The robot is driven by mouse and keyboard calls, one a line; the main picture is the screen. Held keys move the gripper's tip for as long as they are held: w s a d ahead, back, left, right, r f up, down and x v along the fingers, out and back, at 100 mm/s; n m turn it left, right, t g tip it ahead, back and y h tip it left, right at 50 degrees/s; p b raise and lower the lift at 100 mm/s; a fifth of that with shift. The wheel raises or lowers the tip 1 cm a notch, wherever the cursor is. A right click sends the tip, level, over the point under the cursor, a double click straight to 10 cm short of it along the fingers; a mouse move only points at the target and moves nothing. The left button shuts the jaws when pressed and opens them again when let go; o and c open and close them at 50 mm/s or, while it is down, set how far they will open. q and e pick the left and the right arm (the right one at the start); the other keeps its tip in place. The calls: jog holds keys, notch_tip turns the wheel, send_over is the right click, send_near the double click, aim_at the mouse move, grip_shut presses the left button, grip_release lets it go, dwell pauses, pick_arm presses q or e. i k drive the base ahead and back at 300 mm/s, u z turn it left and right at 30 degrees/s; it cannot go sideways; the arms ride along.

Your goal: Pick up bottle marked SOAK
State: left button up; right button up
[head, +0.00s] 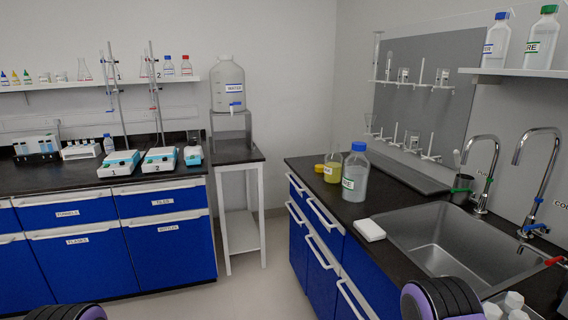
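No label in the head view reads clearly as SOAK. A large clear bottle with a blue cap (355,174) stands upright on the right counter, left of the sink; its green-lettered label is turned partly away and seems to end in "RE". On the upper right shelf stand a blue-capped bottle (495,42) with a blue-marked label I cannot read and a green-capped bottle (542,40) whose label also seems to end in "RE". Neither gripper is in view; only dark and purple rounded parts, probably of my arms, show at the bottom edge.
The sink (440,240) has two tall taps. Open floor (220,290) lies between the counters.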

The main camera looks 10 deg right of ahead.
aim_at(333, 162)
jog(key=u, duration=0.7)
jog(key=i, duration=0.9)
jog(key=u, duration=0.45)
jog(key=i, duration=0.95)
jog(key=z, duration=0.9)
jog(key=i, duration=0.75)
jog(key=z, duration=0.9)
